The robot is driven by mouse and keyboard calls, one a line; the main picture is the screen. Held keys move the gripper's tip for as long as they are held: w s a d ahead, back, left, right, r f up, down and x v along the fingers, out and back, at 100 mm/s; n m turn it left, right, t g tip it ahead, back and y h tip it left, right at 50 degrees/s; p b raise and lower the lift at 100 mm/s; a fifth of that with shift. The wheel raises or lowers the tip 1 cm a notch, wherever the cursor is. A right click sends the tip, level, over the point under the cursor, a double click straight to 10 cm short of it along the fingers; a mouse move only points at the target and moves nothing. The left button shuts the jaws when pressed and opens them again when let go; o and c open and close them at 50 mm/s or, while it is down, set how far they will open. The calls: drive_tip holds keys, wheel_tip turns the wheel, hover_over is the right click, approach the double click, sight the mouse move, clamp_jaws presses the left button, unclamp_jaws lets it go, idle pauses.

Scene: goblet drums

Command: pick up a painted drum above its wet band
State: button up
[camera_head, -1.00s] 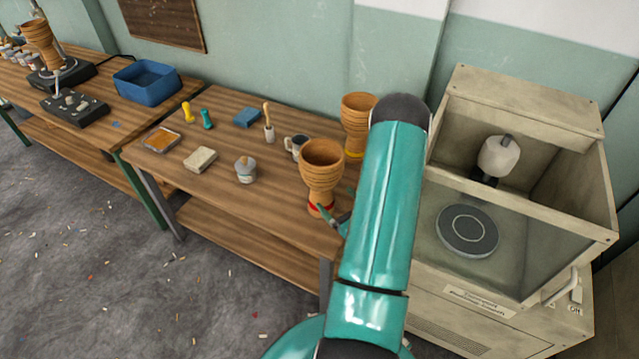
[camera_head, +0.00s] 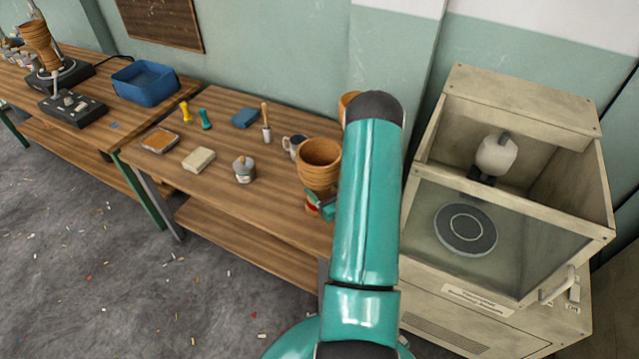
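A tan, ribbed goblet drum (camera_head: 319,160) stands upright near the right end of the wooden table. A bit of its red band (camera_head: 312,208) shows low on its stem. A second drum (camera_head: 346,102) stands behind it, with only its rim's left edge showing past my arm. My gripper (camera_head: 325,207) is at the nearer drum's narrow lower part, overlapping it in view. My teal arm hides most of the gripper, so its opening and any contact do not show.
The wooden table (camera_head: 215,190) also bears a mug (camera_head: 293,147), a lidded jar (camera_head: 244,170), a brush in a small pot (camera_head: 266,134) and a pale block (camera_head: 198,159).

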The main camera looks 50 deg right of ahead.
drive_tip(key=c, duration=0.7)
drive_tip(key=shift+r, duration=0.15)
